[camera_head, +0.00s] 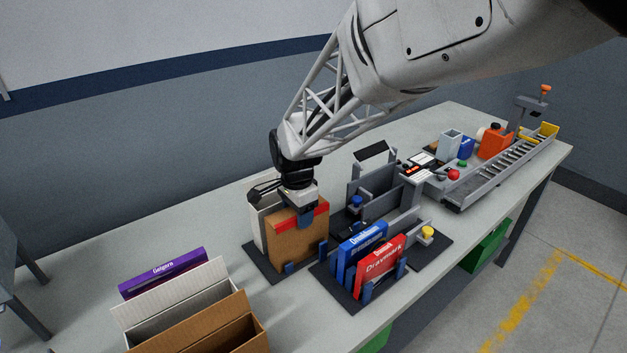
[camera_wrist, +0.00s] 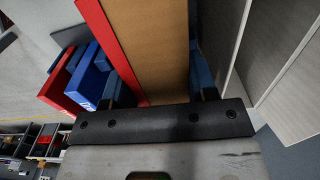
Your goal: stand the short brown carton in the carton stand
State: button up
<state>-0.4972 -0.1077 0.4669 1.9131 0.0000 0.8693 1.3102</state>
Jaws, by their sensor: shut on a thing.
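The short brown carton (camera_head: 300,243), with a red strip along its top edge, is upright under my gripper (camera_head: 305,217). My gripper is shut on its upper part from above. In the wrist view the brown carton (camera_wrist: 155,45) fills the space between the blue fingers of my gripper (camera_wrist: 165,85). The carton stand (camera_head: 262,268) is a dark base plate with blue posts at its front. The carton is at the stand, behind the front posts; whether its bottom touches the base is hidden. A pale carton (camera_head: 257,228) stands directly left of it.
Blue (camera_head: 347,262) and red (camera_head: 378,265) boxes stand on a neighbouring dark base to the right. A purple box (camera_head: 162,272), an open white box (camera_head: 180,300) and an open brown box (camera_head: 225,335) are at front left. Grey fixtures (camera_head: 372,180) stand behind.

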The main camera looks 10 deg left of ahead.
dwell(0.3)
jog(key=o, duration=1)
jog(key=shift+r, duration=0.1)
jog(key=shift+r, duration=3.8)
jog(key=shift+d, duration=0.15)
